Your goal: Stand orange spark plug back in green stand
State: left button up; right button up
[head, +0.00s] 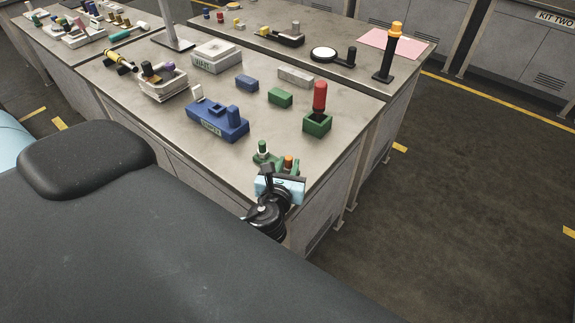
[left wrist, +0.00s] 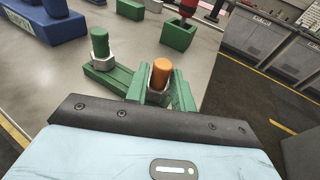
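The orange spark plug (head: 289,161) is upright at the table's near corner; its orange top and pale hex collar show in the left wrist view (left wrist: 162,70). My left gripper (left wrist: 162,88), with a light blue body, has green fingers on both sides of the plug and appears shut on it. It also shows in the head view (head: 288,167). The green stand (head: 264,160) is beside and partly behind the fingers, with a green spark plug (left wrist: 100,45) upright in it. The orange plug's lower end is hidden, so I cannot tell whether it is seated. My right gripper is out of view.
A green block holding a red-topped part (head: 319,98) stands behind the stand. A blue fixture (head: 218,122) is to its left. Loose blue (head: 247,83) and green (head: 280,97) blocks lie farther back. The table edge is close on the right.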

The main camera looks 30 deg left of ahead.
pick_arm(q)
jog(key=shift+o, duration=0.4)
jog(key=shift+f, duration=0.1)
jog(key=o, duration=0.5)
jog(key=shift+s, duration=0.1)
jog(key=shift+v, duration=3.9)
